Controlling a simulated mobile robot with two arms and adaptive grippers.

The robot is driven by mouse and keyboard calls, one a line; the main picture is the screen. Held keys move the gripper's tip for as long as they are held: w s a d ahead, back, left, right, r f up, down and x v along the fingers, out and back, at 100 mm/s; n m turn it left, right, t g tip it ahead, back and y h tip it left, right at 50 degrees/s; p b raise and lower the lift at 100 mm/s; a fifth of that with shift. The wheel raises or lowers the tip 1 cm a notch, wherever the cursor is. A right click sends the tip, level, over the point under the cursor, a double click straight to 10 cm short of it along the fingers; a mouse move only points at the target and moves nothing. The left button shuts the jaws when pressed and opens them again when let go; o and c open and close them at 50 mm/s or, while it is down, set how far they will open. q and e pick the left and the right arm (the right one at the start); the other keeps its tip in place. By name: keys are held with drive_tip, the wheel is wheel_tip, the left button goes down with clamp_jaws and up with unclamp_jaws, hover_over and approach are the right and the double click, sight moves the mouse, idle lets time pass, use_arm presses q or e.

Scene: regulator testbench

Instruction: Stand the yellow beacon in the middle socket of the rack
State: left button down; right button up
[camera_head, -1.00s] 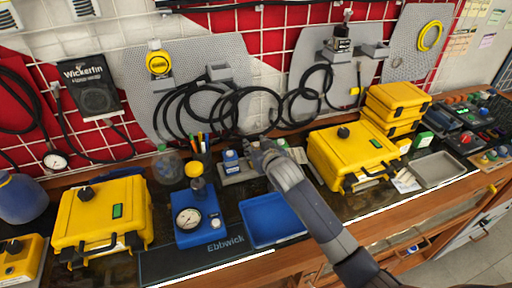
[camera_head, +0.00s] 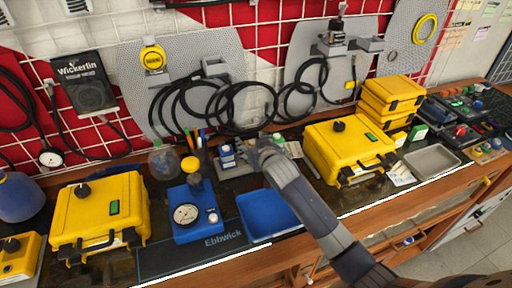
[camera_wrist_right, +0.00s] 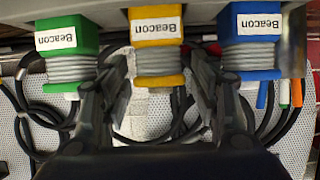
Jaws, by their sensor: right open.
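The yellow beacon (camera_wrist_right: 157,32), with a grey ribbed neck and yellow cap, is upright in the right wrist view. It stands between the green beacon (camera_wrist_right: 68,40) and the blue beacon (camera_wrist_right: 252,38). My right gripper (camera_wrist_right: 161,70) is open, one finger on each side of its neck and cap. In the head view my right gripper (camera_head: 262,146) is over the middle of the grey rack (camera_head: 240,171) and hides the yellow beacon. The blue beacon also shows there (camera_head: 227,155). I cannot tell how deep the yellow beacon sits. My left gripper is out of view.
An empty blue tray (camera_head: 268,216) lies in front of the rack. A blue gauge unit (camera_head: 194,215) stands left of it. Yellow cases (camera_head: 100,214) stand at both sides. Black hoses (camera_head: 240,105) hang on the wall behind.

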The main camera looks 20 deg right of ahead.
drive_tip(key=v, duration=1.2)
drive_tip(key=shift+b, duration=0.45)
